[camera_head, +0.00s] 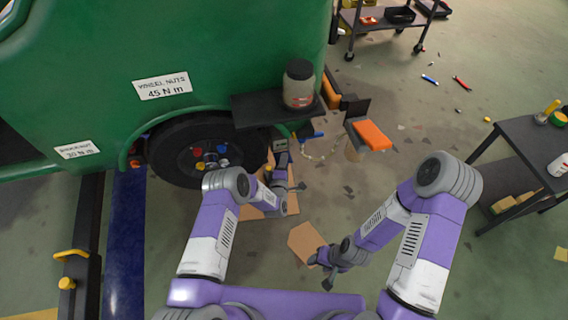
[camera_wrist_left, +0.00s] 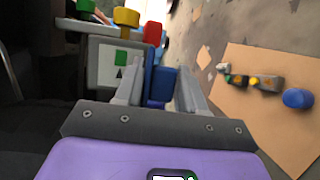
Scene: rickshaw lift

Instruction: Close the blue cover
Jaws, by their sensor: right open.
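A small blue part, which looks like the blue cover, stands between the fingers of my left gripper (camera_wrist_left: 161,84) in the left wrist view, with its blue face (camera_wrist_left: 160,86) toward me. The fingers are spread on either side of it; I cannot tell whether they touch it. A pale box with a green square (camera_wrist_left: 108,68) is just left of it. In the head view my left gripper (camera_head: 281,155) is low beside the green vehicle's wheel, and a blue piece (camera_head: 312,135) shows to its upper right. My right gripper (camera_head: 322,268) is open and empty near the floor.
Red (camera_wrist_left: 152,33) and yellow (camera_wrist_left: 127,17) knobs stand close above the pale box. A cardboard sheet (camera_wrist_left: 262,125) with small parts lies at right. The vehicle's black shelf (camera_head: 262,108) holds a jar (camera_head: 298,88). A dark table (camera_head: 535,140) stands far right.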

